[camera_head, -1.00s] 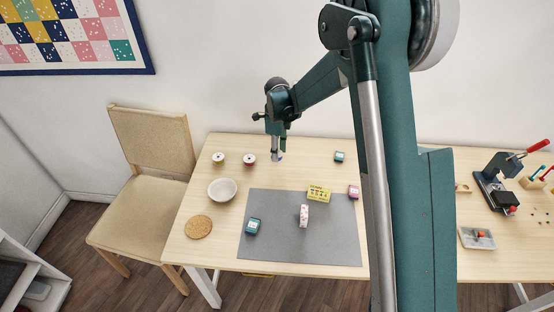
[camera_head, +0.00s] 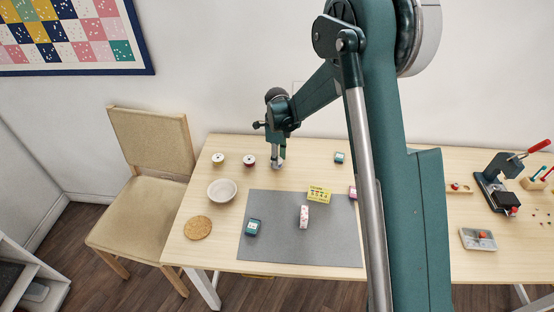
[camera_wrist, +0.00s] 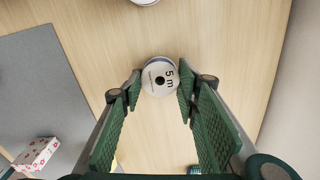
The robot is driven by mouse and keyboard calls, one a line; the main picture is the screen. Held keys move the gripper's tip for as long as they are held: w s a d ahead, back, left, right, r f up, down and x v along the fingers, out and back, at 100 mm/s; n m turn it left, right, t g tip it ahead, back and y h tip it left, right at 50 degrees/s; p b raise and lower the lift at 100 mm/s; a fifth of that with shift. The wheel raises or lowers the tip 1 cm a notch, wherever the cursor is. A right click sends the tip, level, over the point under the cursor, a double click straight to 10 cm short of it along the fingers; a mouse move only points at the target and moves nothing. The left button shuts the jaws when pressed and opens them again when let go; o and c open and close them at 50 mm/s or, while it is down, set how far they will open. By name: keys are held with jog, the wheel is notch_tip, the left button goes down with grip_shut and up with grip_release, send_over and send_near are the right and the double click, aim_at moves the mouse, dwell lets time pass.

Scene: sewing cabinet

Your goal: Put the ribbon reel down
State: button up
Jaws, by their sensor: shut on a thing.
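My gripper (camera_wrist: 157,88) is shut on the ribbon reel (camera_wrist: 160,77), which shows as a round pale disc marked "5 m" with a dark centre hole, held between the two fingertips. In the head view my gripper (camera_head: 278,161) points down over the back part of the wooden table (camera_head: 310,165), behind the grey mat. The reel is small and partly covered by the fingers there. It is low at the tabletop; I cannot tell whether it touches.
Two similar reels, (camera_head: 218,158) and (camera_head: 249,160), stand to the left. A white bowl (camera_head: 222,190) and a cork disc (camera_head: 198,228) are at front left. The grey mat (camera_head: 275,210) bears a floral box (camera_head: 304,217), a yellow box (camera_head: 319,194) and a teal box (camera_head: 252,227). Another teal box (camera_head: 339,158) stands right.

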jog(key=shift+f, duration=0.2)
jog(key=o, duration=0.8)
jog(key=shift+r, duration=0.2)
notch_tip(320, 180, up, 12)
jog(key=shift+p, duration=1.05)
jog(key=shift+r, duration=0.1)
